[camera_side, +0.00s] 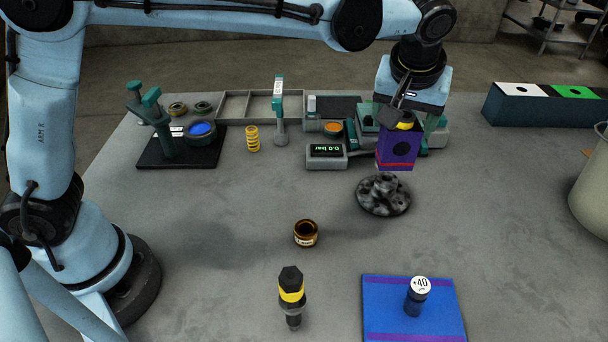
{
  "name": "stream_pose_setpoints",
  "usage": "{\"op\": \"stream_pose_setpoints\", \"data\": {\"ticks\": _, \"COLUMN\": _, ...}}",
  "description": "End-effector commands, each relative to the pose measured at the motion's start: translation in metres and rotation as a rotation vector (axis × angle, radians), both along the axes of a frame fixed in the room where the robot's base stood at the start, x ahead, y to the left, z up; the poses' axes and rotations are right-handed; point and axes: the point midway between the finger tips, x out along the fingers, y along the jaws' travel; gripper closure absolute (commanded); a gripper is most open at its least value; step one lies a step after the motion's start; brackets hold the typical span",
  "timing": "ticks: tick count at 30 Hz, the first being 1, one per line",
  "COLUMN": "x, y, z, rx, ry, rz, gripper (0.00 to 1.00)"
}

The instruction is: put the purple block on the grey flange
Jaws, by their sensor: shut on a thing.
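The purple block (397,150) is held in my gripper (402,128), which points down at the right of the work area. The block has a dark round hole in its front face and a red stripe near its lower edge. The grey flange (383,196) is a dark, mottled disc with a raised hub, lying on the table just below the block in the picture. The block appears to be in the air above or a little behind the flange. Whether they touch cannot be told for sure. My fingers are partly hidden by the block and the yellow-black part above it.
A small brown jar (305,233), a black-yellow injector-like part (291,293) and a blue mat (387,325) bearing a +40 piece (417,297) are in front. A yellow spring (252,139), a gauge box (326,156) and a green-handled stand (165,140) are behind. The left-middle table is clear.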

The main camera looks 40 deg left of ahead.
Motion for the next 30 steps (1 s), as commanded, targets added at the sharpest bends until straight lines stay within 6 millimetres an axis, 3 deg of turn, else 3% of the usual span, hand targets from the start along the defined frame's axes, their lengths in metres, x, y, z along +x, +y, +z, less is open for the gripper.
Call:
{"op": "stream_pose_setpoints", "data": {"ticks": 7, "x": 0.012, "y": 0.008, "z": -0.012, "rx": 0.000, "ry": 0.000, "rz": 0.000, "gripper": 1.00}}
{"op": "stream_pose_setpoints", "data": {"ticks": 15, "x": 0.011, "y": 0.008, "z": -0.044, "rx": 0.000, "ry": 0.000, "rz": 0.000, "gripper": 1.00}}
{"op": "stream_pose_setpoints", "data": {"ticks": 29, "x": 0.011, "y": 0.008, "z": -0.052, "rx": 0.000, "ry": 0.000, "rz": 0.001, "gripper": 1.00}}
{"op": "stream_pose_setpoints", "data": {"ticks": 30, "x": 0.011, "y": 0.008, "z": -0.052, "rx": 0.000, "ry": 0.000, "rz": 0.001, "gripper": 0.20}}
